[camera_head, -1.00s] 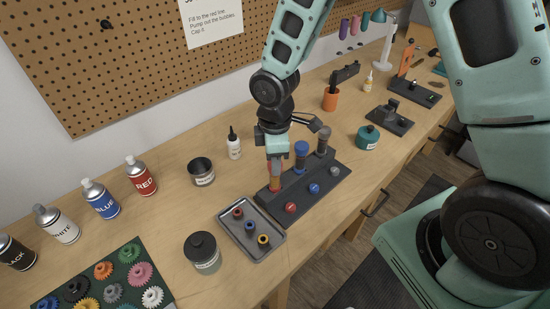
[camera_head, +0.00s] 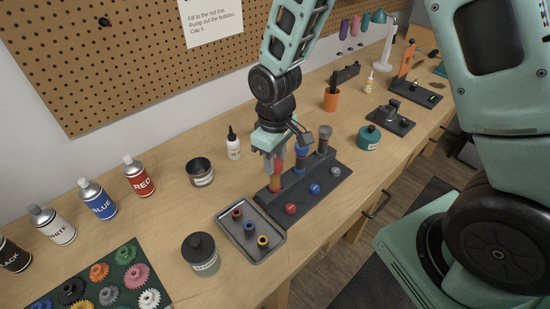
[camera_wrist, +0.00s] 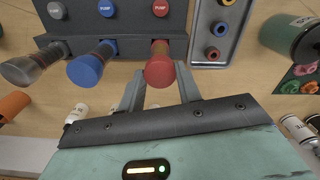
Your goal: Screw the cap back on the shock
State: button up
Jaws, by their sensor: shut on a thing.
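The dark shock stand (camera_head: 322,192) is on the workbench and holds a red, a blue and a grey shock in a row. The red shock (camera_head: 275,183) is at the left end, below my gripper (camera_head: 280,160). In the wrist view its red cap (camera_wrist: 160,70) sits on top, between my fingers (camera_wrist: 159,88), which are shut on it. Whether the cap's thread is fully seated is hidden. The blue-capped shock (camera_wrist: 87,70) and the grey-capped shock (camera_wrist: 22,70) stand beside it, apart from my fingers.
A grey tray (camera_head: 262,254) with a red, a blue and a yellow ring lies left of the stand. Red, blue and grey PUMP buttons (camera_wrist: 159,8) front the stand. A dropper bottle (camera_head: 233,146), an open tin (camera_head: 201,174) and a dark-lidded jar (camera_head: 203,255) stand nearby.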

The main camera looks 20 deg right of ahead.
jog(key=o, duration=1.1)
jog(key=shift+o, duration=0.2)
notch_tip(320, 180, up, 17)
jog(key=b, duration=0.3)
jog(key=s+a+f+b, duration=0.1)
jog(key=s+a+f, duration=0.2)
jog(key=s, duration=0.7)
jog(key=s+a+f+n+b, duration=0.1)
jog(key=s+a+f+b, duration=0.1)
jog(key=s+f, duration=0.4)
jog(key=s+a, duration=0.1)
jog(key=s, duration=0.3)
jog(key=shift+a+y+b, duration=0.15)
jog(key=shift+y+b, duration=0.15)
